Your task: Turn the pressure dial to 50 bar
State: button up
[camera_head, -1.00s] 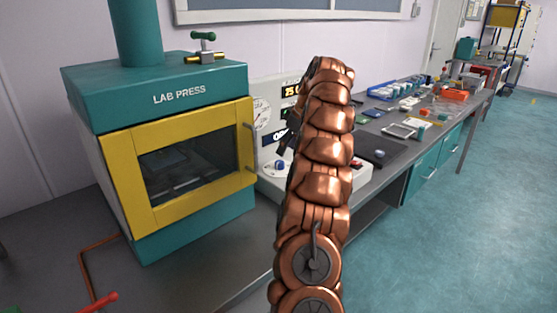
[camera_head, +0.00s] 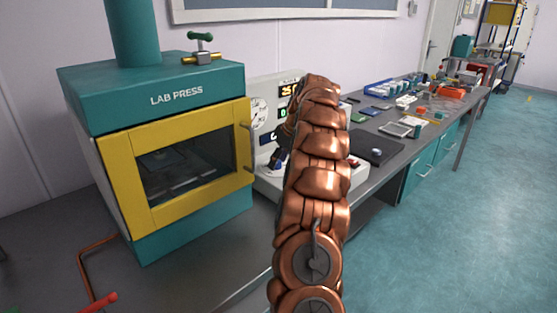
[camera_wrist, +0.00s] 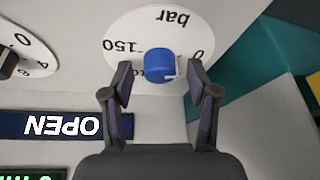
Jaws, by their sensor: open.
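The pressure dial is a blue knob (camera_wrist: 160,66) on a round white scale (camera_wrist: 128,38) marked "bar", "150" and "0"; the wrist view shows it upside down. A short white mark on the knob's right side points toward the "0" side. My gripper (camera_wrist: 160,76) is open, with one finger on each side of the knob and small gaps visible; I cannot tell if either touches.
The lab press (camera_head: 155,150) with its yellow door stands left of the panel. An "OPEN" label (camera_wrist: 60,125) and another dial (camera_wrist: 20,55) are near the gripper in the wrist view. The bench on the right holds several small items and a dark pad (camera_head: 376,150).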

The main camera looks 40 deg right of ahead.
jog(key=shift+c, duration=0.3)
grip_shut()
jog(key=m+h+b, duration=0.1)
jog(key=m+b, duration=0.1)
jog(key=m, duration=0.1)
jog(key=shift+a+m, duration=0.15)
jog(key=shift+m, duration=0.15)
jog(key=m+h+b, duration=0.1)
jog(key=m, duration=0.2)
jog(key=shift+m+h, duration=0.3)
jog(key=shift+h, duration=0.1)
jog(key=m+b, duration=0.1)
jog(key=m, duration=0.1)
jog(key=shift+f+m+h, duration=0.1)
jog(key=shift+m+h, duration=0.2)
jog(key=shift+h, duration=0.1)
jog(key=shift+a+m+g+h+b, duration=0.1)
jog(key=shift+m+g+h+b, duration=0.55)
jog(key=shift+m+b, duration=0.9)
jog(key=shift+m+p, duration=0.3)
jog(key=shift+m, duration=0.25)
